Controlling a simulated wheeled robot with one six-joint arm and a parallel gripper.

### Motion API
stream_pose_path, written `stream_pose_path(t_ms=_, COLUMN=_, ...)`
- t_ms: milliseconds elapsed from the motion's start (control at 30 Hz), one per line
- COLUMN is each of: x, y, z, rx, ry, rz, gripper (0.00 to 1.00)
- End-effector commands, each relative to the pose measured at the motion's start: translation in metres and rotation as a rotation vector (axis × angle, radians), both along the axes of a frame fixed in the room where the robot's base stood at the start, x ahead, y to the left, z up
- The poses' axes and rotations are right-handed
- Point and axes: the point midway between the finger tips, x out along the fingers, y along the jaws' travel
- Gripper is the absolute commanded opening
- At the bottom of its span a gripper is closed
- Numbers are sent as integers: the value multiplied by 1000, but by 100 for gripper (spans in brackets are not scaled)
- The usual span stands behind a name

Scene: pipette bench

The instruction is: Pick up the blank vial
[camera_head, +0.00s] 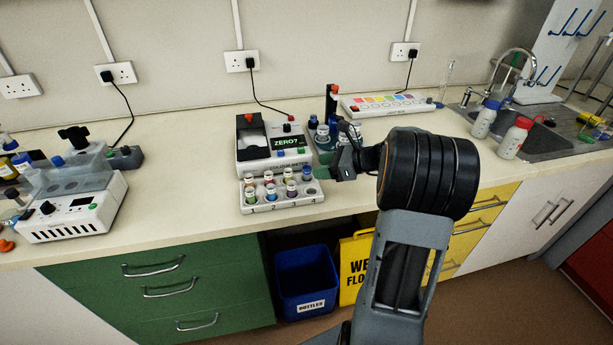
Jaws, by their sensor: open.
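A white rack (300,208) stands at the front of the bench with several small capped vials (270,192) in its holes. Numbers show on its front edge. The vial caps are mostly pale or red, and one at the rack's right end (307,174) is blue. Which vial is the blank cannot be told from here. My gripper (338,162) is open, just right of the rack and the meter, apart from the rack's vials. The arm comes in from the right. My gripper partly hides a green tray (323,156) with glassware behind it.
A white meter (256,158) reading "ZERO?" stands right behind the rack. Blue-capped bottles (322,133) stand behind my gripper. A colour-chart box (388,104) lies at the back. Another instrument (75,207) is at left. The bench between it and the rack is clear.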

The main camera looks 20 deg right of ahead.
Motion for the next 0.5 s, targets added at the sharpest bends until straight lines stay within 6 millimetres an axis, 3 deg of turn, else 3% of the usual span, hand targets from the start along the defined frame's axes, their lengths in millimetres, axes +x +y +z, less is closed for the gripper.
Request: stream_pose_path(t_ms=500, x=32, y=36, z=-18, rx=0, ry=1, rz=1, gripper=56)
